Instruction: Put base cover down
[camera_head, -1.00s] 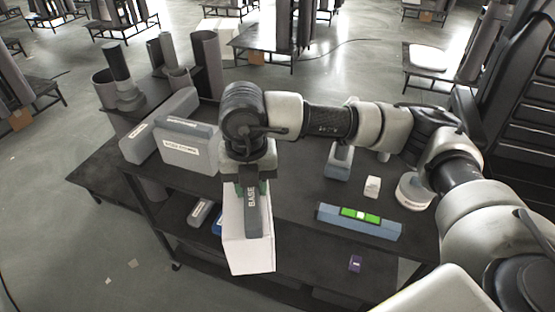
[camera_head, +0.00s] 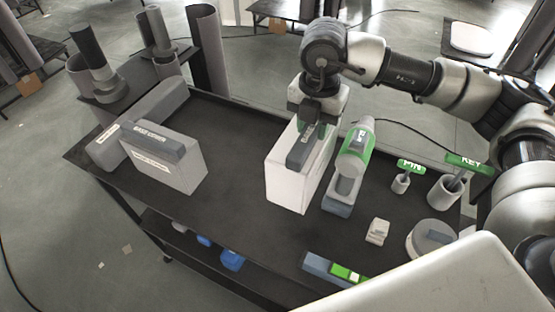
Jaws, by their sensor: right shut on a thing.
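The base cover is a tall white box (camera_head: 285,180) with a dark grey top strip (camera_head: 303,150) whose label is partly covered. My right gripper (camera_head: 314,128) comes down over it from above and is shut on this strip. The box is upright over the middle of the dark cart top (camera_head: 225,190), just left of a green and grey power tool. Whether its bottom edge touches the surface or hangs just above it, I cannot tell. My left gripper is not in view.
The power tool (camera_head: 355,160) stands in a blue-grey holder close to the box. Grey labelled cases (camera_head: 165,163) stand at the left. The cart top between cases and box is clear.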

